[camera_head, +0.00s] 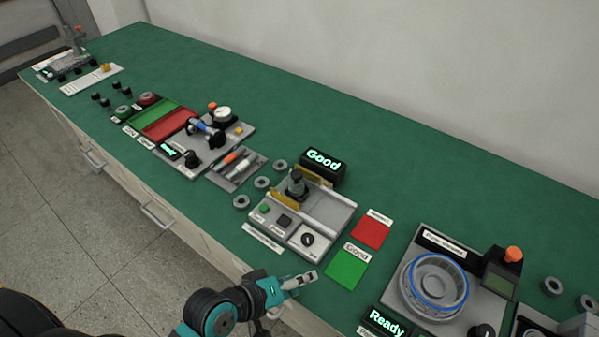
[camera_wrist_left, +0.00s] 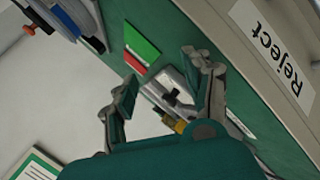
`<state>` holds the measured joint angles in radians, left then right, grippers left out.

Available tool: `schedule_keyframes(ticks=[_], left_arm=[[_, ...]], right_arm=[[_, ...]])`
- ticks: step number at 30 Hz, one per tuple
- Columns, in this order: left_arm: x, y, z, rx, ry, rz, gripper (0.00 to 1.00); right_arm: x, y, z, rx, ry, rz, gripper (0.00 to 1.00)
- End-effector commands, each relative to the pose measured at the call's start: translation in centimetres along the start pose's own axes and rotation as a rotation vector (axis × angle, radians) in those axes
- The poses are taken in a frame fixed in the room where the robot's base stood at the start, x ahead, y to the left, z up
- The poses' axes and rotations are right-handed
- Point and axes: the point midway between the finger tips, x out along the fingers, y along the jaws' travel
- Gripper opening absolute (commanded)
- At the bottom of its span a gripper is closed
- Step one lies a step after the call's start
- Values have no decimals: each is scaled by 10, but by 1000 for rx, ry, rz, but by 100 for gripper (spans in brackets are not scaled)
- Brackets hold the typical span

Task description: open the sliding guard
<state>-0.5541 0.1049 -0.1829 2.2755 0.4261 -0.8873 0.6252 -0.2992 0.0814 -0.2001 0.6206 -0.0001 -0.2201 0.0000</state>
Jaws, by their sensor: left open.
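The sliding guard, with amber panels (camera_head: 284,200), stands around a dark upright part (camera_head: 296,184) on the left half of a grey station (camera_head: 338,222). Pale rails run to the right of the guard and look empty. In the left wrist view, a small yellow part (camera_wrist_left: 181,126) shows beside the grey station (camera_wrist_left: 158,97), partly hidden by my gripper. My left gripper (camera_head: 306,279) is open and empty at the bench's front edge, in front of the station and apart from the guard. Its spread fingers show in the left wrist view (camera_wrist_left: 162,78). My right gripper is not in view.
A green card (camera_head: 346,268) and a red card (camera_head: 371,233) lie right of the station. A lit "Good" display (camera_head: 323,164) stands behind it. A blue-ringed bowl fixture (camera_head: 436,284) is farther right. Grey rings and a tray (camera_head: 237,169) lie left. The bench behind is clear.

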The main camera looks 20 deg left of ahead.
Motion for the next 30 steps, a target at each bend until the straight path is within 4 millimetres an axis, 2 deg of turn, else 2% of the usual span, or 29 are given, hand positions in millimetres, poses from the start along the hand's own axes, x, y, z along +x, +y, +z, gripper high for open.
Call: schedule_keyframes(ticks=[5,8,9,12,16,18,22,26,30], left_arm=[[10,40,-16,-433,73,254,51],[9,59,-38,-818,113,453,51],[7,62,-49,-996,128,541,51],[-1,56,-77,-1413,163,747,51],[-10,32,-101,-1799,204,945,51],[-12,20,-106,-1923,220,1012,51],[-14,11,-113,-2023,236,1073,51],[-7,14,-125,-2027,237,1079,51],[9,21,-146,-2024,236,1079,51]], right_arm=[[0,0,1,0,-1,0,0],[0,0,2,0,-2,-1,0],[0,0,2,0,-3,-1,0],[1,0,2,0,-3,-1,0],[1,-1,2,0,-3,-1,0],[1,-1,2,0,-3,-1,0],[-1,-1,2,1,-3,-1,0],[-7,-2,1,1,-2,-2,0],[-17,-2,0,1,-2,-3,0]])
